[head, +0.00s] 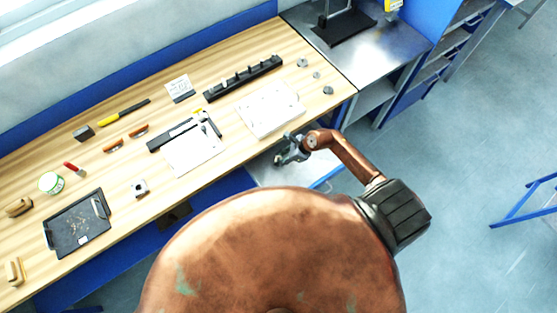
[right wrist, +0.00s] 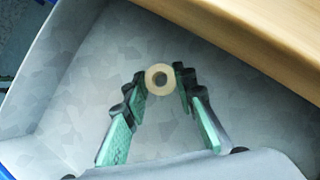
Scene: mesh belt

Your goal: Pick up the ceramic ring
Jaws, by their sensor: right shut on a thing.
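The ceramic ring (right wrist: 160,68) is a small cream ring with a dark hole. In the right wrist view it sits between the two fingertips of my right gripper (right wrist: 160,79), which is shut on it. In the head view my right gripper (head: 287,153) is just off the workbench's front edge, at the right, over a grey surface. The ring cannot be made out there. My left gripper is not in view.
The wooden workbench (head: 225,80) holds a white plate (head: 270,108), a black rack (head: 243,77), a dark tray (head: 78,225) and small tools. Below the gripper is a grey bin or shelf (right wrist: 60,120) with a blue edge. Open floor lies at the right.

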